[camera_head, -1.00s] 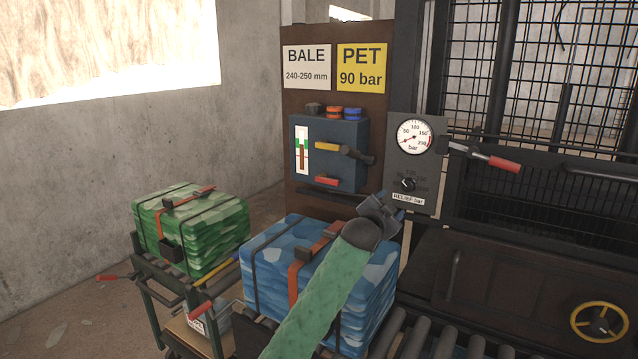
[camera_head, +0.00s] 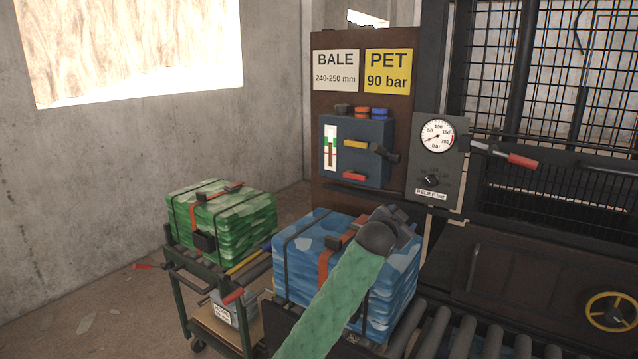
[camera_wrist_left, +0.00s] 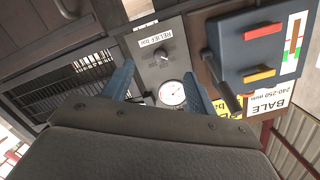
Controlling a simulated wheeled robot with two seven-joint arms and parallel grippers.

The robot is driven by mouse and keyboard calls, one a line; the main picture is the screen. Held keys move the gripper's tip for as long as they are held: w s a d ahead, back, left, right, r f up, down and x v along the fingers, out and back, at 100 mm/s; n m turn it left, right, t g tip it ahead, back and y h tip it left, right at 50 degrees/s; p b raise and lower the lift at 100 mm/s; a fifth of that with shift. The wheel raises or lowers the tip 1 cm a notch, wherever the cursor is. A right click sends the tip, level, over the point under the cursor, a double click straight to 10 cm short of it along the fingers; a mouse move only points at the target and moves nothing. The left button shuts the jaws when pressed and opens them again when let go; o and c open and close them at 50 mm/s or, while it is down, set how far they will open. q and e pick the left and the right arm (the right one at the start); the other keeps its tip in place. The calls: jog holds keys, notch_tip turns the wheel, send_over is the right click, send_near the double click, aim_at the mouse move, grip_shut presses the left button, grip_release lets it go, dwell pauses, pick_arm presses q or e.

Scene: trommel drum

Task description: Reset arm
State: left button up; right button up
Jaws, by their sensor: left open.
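My left arm, in a green sleeve, comes in from the bottom of the head view. Its dark gripper (camera_head: 405,218) is in front of the blue bale's upper right corner, below and left of the gauge panel. The arm hides part of the bale. In the left wrist view the two blue fingers (camera_wrist_left: 160,90) are spread apart with nothing between them. Beyond them are the relief knob (camera_wrist_left: 161,55) and the pressure gauge (camera_wrist_left: 172,93), seen turned over. In the head view the gauge (camera_head: 437,136) sits above the knob (camera_head: 431,180). My right gripper is not in view.
The blue strapped bale (camera_head: 300,262) sits by the rollers (camera_head: 432,332). A green bale (camera_head: 235,222) rests on a cart (camera_head: 184,300) to the left. A blue control box (camera_head: 357,150) with levers is behind. A red-handled lever (camera_head: 522,160) and yellow handwheel (camera_head: 612,311) are at right.

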pick_arm(q)
jog(key=s+a+n+g+y, duration=0.1)
jog(key=s+a+n+y, duration=0.3)
jog(key=a, duration=0.7)
jog(key=s+a+f+n+g+y, duration=0.1)
jog(key=s+a+f+n+g, duration=0.1)
jog(key=s+a+f, duration=0.6)
jog(key=s+a+f+n+g, duration=0.1)
jog(key=s+a+f, duration=0.25)
jog(key=f, duration=0.85)
jog(key=s+a+f+n+g+y, duration=0.1)
jog(key=s+a+f+n+g, duration=0.1)
jog(key=s+a+f, duration=0.55)
jog(key=s+a+f+g, duration=0.3)
jog(key=s+a+f, duration=0.1)
jog(key=s+f, duration=1.1)
jog(key=s+a+f+n+g+y, duration=0.1)
jog(key=s+a+f+g, duration=0.2)
jog(key=s+f, duration=1.2)
jog(key=s+a, duration=0.1)
jog(key=s, duration=0.4)
jog(key=shift+n+y, duration=0.3)
